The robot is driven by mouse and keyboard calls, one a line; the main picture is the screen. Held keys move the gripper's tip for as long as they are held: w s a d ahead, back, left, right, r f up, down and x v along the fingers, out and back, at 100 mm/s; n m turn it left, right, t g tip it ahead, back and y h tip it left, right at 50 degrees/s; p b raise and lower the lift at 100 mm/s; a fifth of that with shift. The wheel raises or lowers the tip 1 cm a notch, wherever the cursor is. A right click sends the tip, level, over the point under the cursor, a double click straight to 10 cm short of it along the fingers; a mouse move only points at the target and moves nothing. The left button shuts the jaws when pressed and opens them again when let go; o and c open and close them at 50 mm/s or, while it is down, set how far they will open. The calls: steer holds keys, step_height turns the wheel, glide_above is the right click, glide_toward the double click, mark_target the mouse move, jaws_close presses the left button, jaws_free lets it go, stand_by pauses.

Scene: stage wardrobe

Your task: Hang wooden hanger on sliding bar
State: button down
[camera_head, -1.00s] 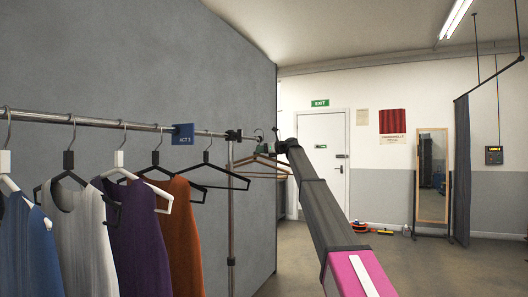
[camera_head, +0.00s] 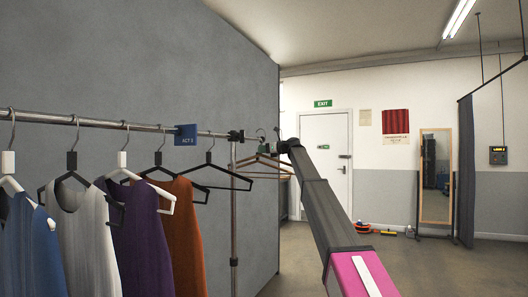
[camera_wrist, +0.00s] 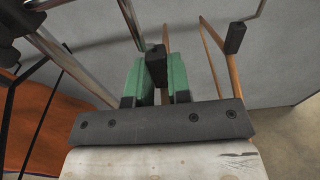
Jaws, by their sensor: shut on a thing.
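The wooden hanger (camera_head: 258,161) is light brown with a dark neck block (camera_wrist: 156,62) and a hook. My gripper (camera_head: 271,149) is shut on that block, between green fingers in the wrist view (camera_wrist: 157,82). The metal bar (camera_head: 105,124) runs from the left to a dark end clamp just left of my gripper. The held hanger is near that end; I cannot tell whether its hook touches the bar. A second dark block with a hook (camera_wrist: 234,38) and brown wood show beside it, apparently another wooden hanger.
Several dark and white hangers with garments hang on the bar to the left; a bare black hanger (camera_head: 210,172) is nearest the end. A grey wall (camera_head: 190,70) stands behind. The floor at right is open.

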steer(key=shift+r+x, duration=0.15)
steer(key=shift+x, duration=1.5)
steer(key=shift+r+x, duration=0.2)
steer(key=shift+x, duration=1.4)
steer(key=shift+a, duration=0.2)
steer(key=shift+f, duration=1.7)
steer(key=c, duration=1)
jaws_free()
steer(key=v, duration=1)
steer(key=shift+s+d, duration=0.1)
steer(key=shift+d, duration=0.4)
